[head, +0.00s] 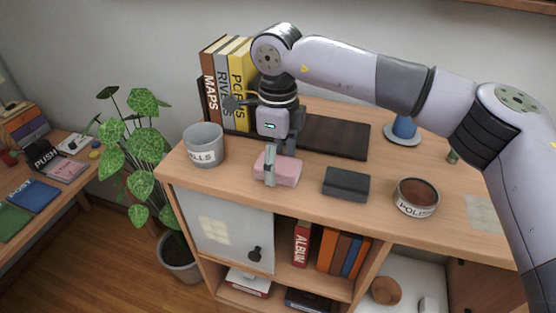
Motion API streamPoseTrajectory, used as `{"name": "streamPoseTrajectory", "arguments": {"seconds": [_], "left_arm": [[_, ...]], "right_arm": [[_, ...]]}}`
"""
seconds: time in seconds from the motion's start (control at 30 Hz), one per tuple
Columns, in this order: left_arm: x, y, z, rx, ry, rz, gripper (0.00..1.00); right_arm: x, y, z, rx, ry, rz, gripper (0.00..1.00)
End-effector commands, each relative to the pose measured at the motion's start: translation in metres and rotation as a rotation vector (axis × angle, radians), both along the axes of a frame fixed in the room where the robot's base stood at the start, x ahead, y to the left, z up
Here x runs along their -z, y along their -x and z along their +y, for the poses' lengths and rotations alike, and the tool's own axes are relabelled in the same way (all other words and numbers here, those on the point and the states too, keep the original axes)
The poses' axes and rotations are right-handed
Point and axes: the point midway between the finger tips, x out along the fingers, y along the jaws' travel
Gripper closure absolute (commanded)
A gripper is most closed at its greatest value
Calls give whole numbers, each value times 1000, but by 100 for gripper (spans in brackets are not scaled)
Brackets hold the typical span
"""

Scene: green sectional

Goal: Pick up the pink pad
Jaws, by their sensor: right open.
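The pink pad (287,172) is a small rounded block lying on top of the wooden cabinet (330,205), near its front edge. My right gripper (277,165) points down over the pad. It is open, with one finger in front of the pad's left part and the other partly hidden toward the back. Whether the fingers touch the pad I cannot tell. My left gripper is not in view.
A grey cup (204,146) stands left of the pad. A dark grey block (346,184) and a round polish tin (416,197) sit to the right. A dark board (337,137) and upright books (226,75) are behind. A plant (143,155) stands left.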

Motion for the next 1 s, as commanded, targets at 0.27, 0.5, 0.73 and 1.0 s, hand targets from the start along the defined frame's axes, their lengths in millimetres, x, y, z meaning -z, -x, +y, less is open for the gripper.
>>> {"name": "streamPoseTrajectory", "arguments": {"seconds": [0.27,0.5,0.73,1.0], "left_arm": [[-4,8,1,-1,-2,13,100],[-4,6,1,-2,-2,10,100],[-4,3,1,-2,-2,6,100],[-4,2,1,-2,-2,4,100]], "right_arm": [[12,0,0,1,-1,-1,31],[11,0,0,1,0,-1,42],[11,0,0,1,0,-1,57],[11,0,0,1,0,-1,75]]}}
